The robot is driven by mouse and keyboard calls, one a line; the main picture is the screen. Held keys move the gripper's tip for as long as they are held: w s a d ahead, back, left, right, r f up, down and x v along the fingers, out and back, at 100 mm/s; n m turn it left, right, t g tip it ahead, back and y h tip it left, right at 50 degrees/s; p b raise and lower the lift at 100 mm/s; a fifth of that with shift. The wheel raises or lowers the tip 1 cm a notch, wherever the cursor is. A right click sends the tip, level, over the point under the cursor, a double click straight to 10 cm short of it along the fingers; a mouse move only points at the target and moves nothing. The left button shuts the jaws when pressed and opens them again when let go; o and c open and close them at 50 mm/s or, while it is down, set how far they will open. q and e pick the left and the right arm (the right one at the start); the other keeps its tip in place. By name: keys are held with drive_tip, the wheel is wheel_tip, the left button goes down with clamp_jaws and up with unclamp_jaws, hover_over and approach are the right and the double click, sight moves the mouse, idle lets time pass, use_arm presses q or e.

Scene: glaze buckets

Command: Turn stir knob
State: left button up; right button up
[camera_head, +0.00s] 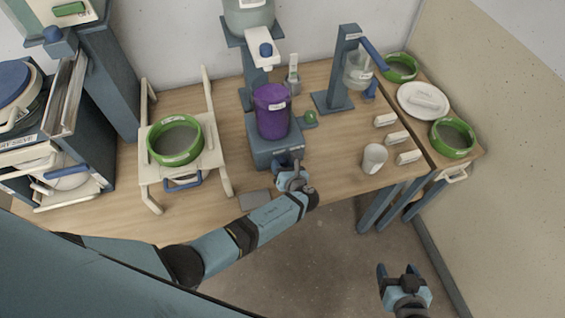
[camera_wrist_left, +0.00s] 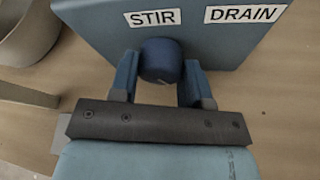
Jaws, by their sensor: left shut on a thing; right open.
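The stir knob (camera_wrist_left: 161,60) is a round dark blue knob on the front of a blue-grey base, below a white STIR label (camera_wrist_left: 153,18). My left gripper (camera_wrist_left: 161,82) has its two fingers on either side of the knob and is shut on it. In the head view my left gripper (camera_head: 289,166) is at the front of the blue-grey base (camera_head: 262,152), and the knob is hidden there. A purple bucket (camera_head: 272,112) stands on that base. My right gripper (camera_head: 399,272) is open and empty over the floor, away from the table.
A green-rimmed sieve (camera_head: 175,140) rests on a cream stand at left. A pale cup (camera_head: 374,158) and several white blocks (camera_head: 397,138) are at right. A grey pad (camera_head: 255,199) lies by the front edge.

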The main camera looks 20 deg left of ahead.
use_arm(q)
drive_tip(key=m+y, duration=0.2)
drive_tip(key=m, duration=0.1)
drive_tip(key=shift+w+g, duration=0.1)
drive_tip(key=shift+g, duration=0.2)
drive_tip(key=shift+m, duration=0.3)
drive_tip(key=o, duration=0.9)
drive_tip(key=shift+f, duration=0.1)
drive_tip(key=shift+d, duration=0.1)
